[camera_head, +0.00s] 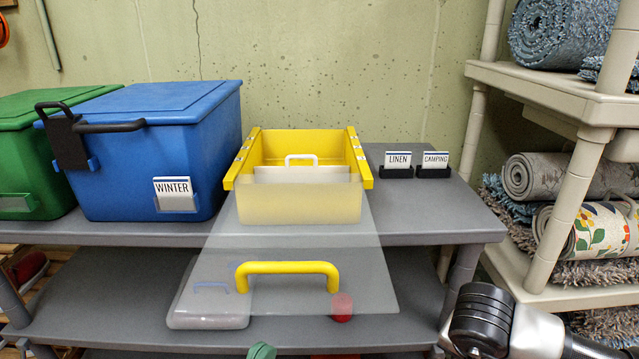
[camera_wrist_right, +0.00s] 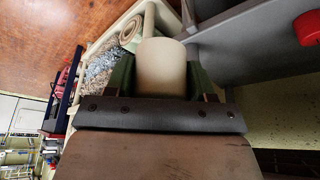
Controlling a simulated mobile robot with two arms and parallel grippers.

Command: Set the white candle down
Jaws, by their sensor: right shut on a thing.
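The white candle (camera_wrist_right: 162,68) is a cream-white cylinder in the right wrist view. My right gripper (camera_wrist_right: 162,82) is shut on it, with one green finger on each side. The candle's lower part is hidden behind the gripper. In the head view neither the candle nor the right gripper's fingers can be made out.
A yellow bin (camera_head: 301,147) with a clear sloping panel (camera_head: 375,270) stands on the grey shelf, near a blue box (camera_head: 190,110) and a green box (camera_head: 30,160). LINEN (camera_head: 398,160) and CAMPING (camera_head: 436,160) cards stand right. A red object (camera_head: 342,308) shows below. Bare shelf lies front right.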

